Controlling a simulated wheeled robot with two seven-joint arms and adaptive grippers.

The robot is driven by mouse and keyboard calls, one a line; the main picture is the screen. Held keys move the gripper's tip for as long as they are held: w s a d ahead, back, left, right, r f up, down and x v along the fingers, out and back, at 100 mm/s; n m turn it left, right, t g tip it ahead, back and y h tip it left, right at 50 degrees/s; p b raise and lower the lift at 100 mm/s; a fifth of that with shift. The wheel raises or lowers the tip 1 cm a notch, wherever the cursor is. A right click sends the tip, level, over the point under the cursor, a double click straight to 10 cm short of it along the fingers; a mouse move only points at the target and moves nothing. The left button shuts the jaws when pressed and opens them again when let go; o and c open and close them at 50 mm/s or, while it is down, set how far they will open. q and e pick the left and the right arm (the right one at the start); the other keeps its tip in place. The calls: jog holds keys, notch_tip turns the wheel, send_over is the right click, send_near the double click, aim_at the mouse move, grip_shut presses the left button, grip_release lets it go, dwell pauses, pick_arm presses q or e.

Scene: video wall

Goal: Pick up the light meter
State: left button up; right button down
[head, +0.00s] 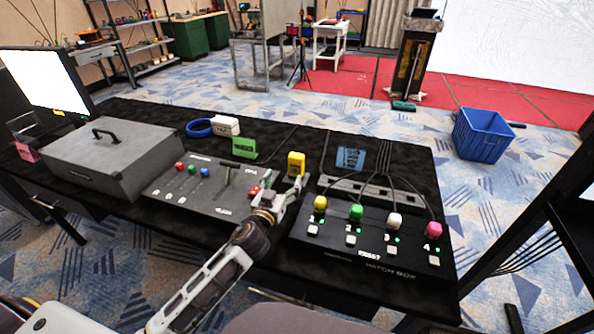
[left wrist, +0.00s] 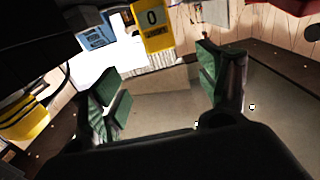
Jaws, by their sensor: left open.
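The light meter (head: 296,164) is a small yellow box that stands upright on the black table, just behind the grey control panel. In the left wrist view, the light meter (left wrist: 154,28) shows a pale display reading 0 and a label below it. My left gripper (head: 282,194) is in front of the meter in the head view, close to it. In the left wrist view my left gripper (left wrist: 165,85) is open, with green-padded fingers apart and nothing between them. The meter shows beyond the fingertips. My right gripper is not in view.
The grey panel (head: 190,192) with buttons and a lever is left of the meter. The black switch box (head: 375,262) with coloured knobs and cables is to its right. A green sign (head: 244,148), a blue card (head: 351,158) and a white roll (head: 226,125) stand nearby.

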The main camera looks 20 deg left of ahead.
aim_at(295, 159)
pick_arm(q)
jog(key=shift+f, duration=0.25)
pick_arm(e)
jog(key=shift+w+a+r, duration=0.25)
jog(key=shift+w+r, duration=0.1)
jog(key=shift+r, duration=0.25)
pick_arm(q)
jog(key=shift+w, duration=0.15)
jog(key=shift+w+d, duration=0.15)
jog(key=shift+w, duration=4.05)
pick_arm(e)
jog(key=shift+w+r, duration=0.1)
pick_arm(q)
jog(key=shift+w, duration=0.1)
jog(key=shift+w, duration=0.1)
jog(key=shift+w+r, duration=0.15)
jog(key=shift+w, duration=0.75)
jog(key=shift+w+r, duration=0.1)
jog(key=shift+w, duration=1.4)
